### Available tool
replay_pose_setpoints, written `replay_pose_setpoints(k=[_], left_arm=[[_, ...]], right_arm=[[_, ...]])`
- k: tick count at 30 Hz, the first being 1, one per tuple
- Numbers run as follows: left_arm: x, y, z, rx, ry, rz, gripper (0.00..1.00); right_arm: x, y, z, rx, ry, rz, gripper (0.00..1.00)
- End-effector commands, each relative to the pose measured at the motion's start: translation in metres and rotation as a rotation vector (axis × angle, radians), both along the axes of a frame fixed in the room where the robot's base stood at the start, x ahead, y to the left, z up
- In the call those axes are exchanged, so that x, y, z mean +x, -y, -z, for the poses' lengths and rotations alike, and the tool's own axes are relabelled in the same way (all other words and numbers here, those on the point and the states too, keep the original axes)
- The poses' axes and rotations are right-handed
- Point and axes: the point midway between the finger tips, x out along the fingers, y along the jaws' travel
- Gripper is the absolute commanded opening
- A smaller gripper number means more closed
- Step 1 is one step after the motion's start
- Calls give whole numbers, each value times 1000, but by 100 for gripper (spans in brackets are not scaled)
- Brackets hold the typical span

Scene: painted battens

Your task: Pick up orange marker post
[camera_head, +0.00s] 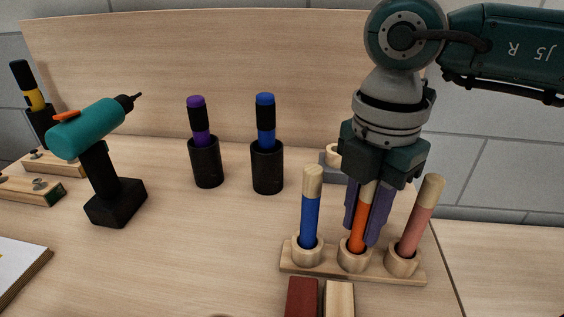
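The orange marker post (359,234) stands in the middle socket of a wooden three-socket rack (331,263). It leans slightly, and its light wooden top shows just below my gripper's palm. My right gripper (361,236) points down from above, with one purple finger on each side of the post. No clear gap shows between fingers and post, but the oblique view does not show whether they press on it. A blue post (310,207) stands in the left socket and a pink post (420,216) leans right in the right socket. My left gripper is not in view.
A teal drill (98,145) stands at left. Black cups (206,163) (267,168) hold purple and blue markers. A dark red block (301,298) and a pale block (338,299) lie in front of the rack. A wooden panel (200,60) closes the back. The left-centre tabletop is clear.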

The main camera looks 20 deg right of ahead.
Motion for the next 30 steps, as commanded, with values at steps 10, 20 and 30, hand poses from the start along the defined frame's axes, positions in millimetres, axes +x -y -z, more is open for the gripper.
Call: replay_pose_setpoints(k=[10, 20, 30], left_arm=[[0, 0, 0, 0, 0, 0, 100], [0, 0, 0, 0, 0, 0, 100], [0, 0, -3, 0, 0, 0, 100]], right_arm=[[0, 0, 0, 0, 0, 0, 0], [0, 0, 0, 0, 0, 0, 0], [1, 0, -31, 0, 4, -1, 0]])
